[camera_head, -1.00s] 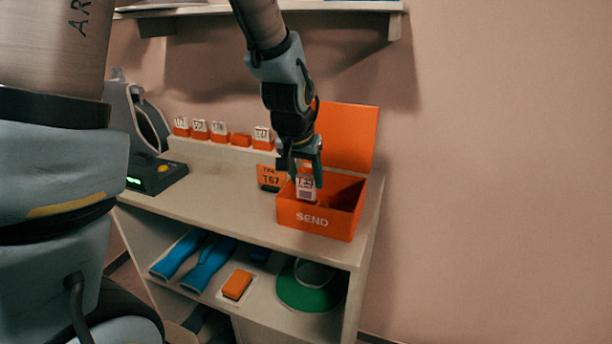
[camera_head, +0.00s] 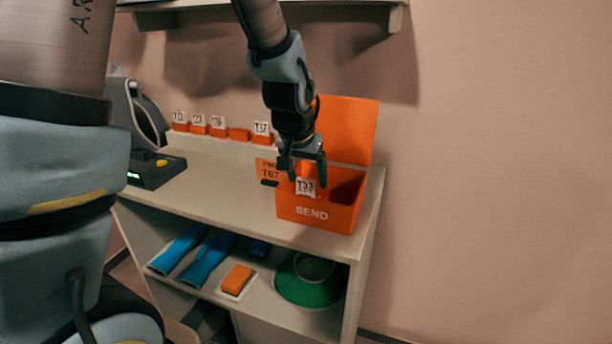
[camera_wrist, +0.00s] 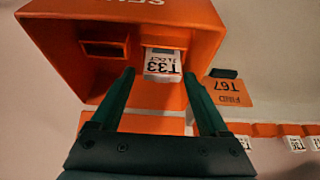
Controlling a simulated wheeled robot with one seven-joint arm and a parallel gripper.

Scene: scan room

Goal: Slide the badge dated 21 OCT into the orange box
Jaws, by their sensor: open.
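A white badge (camera_head: 305,187) marked T33 stands in the orange box (camera_head: 325,215), whose front reads SEND. In the wrist view, the badge (camera_wrist: 163,62) sits in one of two slots inside the box (camera_wrist: 205,30). Its small line ends in OCT; the day is not clear. The lower part of the badge is hidden in the slot. My gripper (camera_head: 308,181) is over the box, with its jaws apart. In the wrist view, the fingertips of my gripper (camera_wrist: 158,73) are on either side of the badge, with gaps between.
An orange FIND T67 card (camera_head: 268,172) stands left of the box. Orange holders with other badges (camera_head: 262,129) line the back; one holder (camera_head: 240,134) is empty. A dark device (camera_head: 155,168) sits at left. The box's raised lid (camera_head: 350,125) is behind. The counter's middle is clear.

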